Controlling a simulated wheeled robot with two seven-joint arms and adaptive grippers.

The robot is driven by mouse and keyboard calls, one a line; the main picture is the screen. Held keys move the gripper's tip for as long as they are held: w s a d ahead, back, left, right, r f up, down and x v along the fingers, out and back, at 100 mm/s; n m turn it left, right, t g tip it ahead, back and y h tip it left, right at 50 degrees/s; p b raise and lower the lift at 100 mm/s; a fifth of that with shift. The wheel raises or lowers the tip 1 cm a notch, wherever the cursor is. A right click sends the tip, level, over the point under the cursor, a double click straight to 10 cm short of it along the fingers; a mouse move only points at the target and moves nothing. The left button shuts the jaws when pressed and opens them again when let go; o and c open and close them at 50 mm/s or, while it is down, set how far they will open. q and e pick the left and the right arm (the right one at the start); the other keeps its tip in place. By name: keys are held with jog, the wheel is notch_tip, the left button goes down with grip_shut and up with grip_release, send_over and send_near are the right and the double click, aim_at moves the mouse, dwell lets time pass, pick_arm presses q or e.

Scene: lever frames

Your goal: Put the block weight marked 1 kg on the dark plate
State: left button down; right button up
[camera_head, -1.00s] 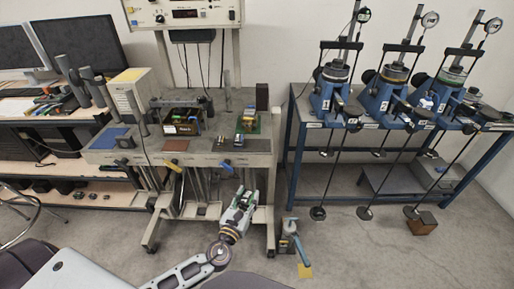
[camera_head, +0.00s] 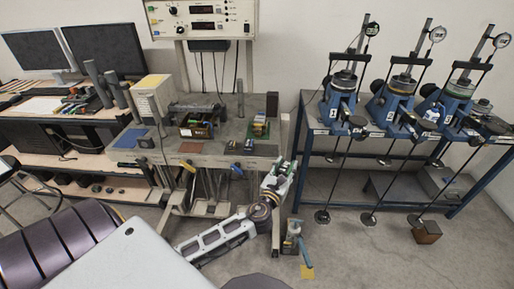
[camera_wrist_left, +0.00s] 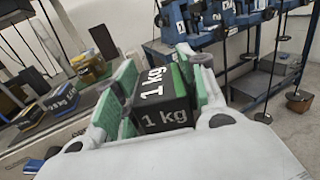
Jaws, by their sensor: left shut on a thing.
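The block weight marked 1 kg (camera_wrist_left: 165,112) is dark with white lettering and a green edge. It sits between the green-padded fingers of my left gripper (camera_wrist_left: 158,68) in the left wrist view. In the head view my left gripper (camera_head: 283,170) is shut on it, in front of the cart's right end; the block is too small there to make out. Dark round plates hang low on rods below the lever frames: left (camera_head: 322,217), middle (camera_head: 368,219) and right (camera_head: 416,221). I cannot tell which is the dark plate meant. My right gripper is out of view.
The grey cart (camera_head: 210,157) holds a dark bin (camera_head: 196,124) and several weights. The blue bench (camera_head: 300,150) carries the lever frames. Floor is open in front of the bench.

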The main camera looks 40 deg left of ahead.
pick_arm(q)
jog(key=w+a+r+n+g+y+p, duration=0.1)
jog(key=w+a+r+y+p, duration=0.1)
jog(key=w+a+r+p, duration=0.3)
jog(key=w+a+r+n+y+p, duration=0.1)
jog(key=w+a+r+n+y, duration=0.15)
jog(key=r, duration=0.45)
jog(key=shift+n+g+y, duration=0.45)
jog(key=shift+g+y, duration=0.25)
jog(key=shift+y, duration=0.15)
jog(key=a+f, duration=0.2)
jog(key=f, duration=0.1)
jog(key=a+f, duration=0.3)
jog(key=shift+w, duration=0.2)
jog(key=shift+f, duration=0.4)
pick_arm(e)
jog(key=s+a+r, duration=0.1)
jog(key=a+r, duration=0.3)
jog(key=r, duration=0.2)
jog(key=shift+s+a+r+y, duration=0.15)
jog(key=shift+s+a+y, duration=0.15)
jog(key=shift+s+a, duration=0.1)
pick_arm(q)
jog(key=shift+f, duration=0.1)
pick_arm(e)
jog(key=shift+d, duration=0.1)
